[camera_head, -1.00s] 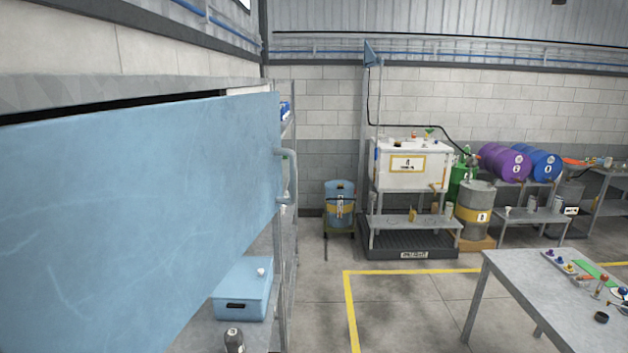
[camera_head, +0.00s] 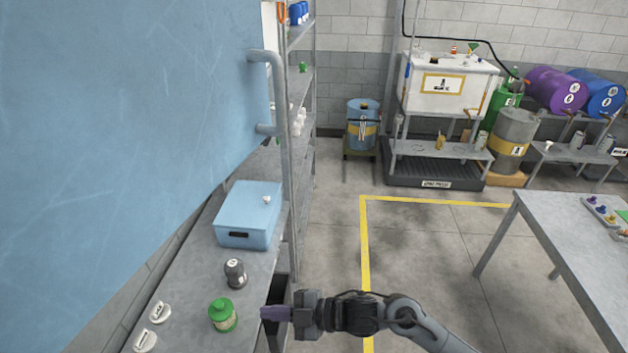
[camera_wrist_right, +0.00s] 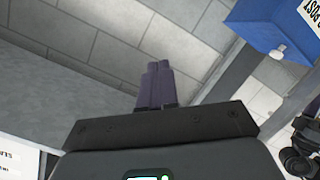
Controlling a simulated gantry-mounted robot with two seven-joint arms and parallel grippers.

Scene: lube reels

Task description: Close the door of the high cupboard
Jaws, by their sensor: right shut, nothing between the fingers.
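The cupboard door is a large light-blue panel (camera_head: 120,130) filling the upper left of the head view. Its grey bar handle (camera_head: 278,95) is at its right edge. How far the door stands from its frame cannot be told now, since its top is out of view. My right gripper (camera_head: 266,313) is low in the head view, below and apart from the handle, by the worktop's front edge. Its purple fingers are together and empty; they also show in the right wrist view (camera_wrist_right: 156,85). My left gripper is not in view.
Below the door, a grey worktop (camera_head: 190,260) holds a blue box (camera_head: 248,215), a dark bottle (camera_head: 235,273), a green canister (camera_head: 223,315) and two white items. A grey post (camera_head: 291,215) stands beside it. A table (camera_head: 575,240) is at right; the floor between is clear.

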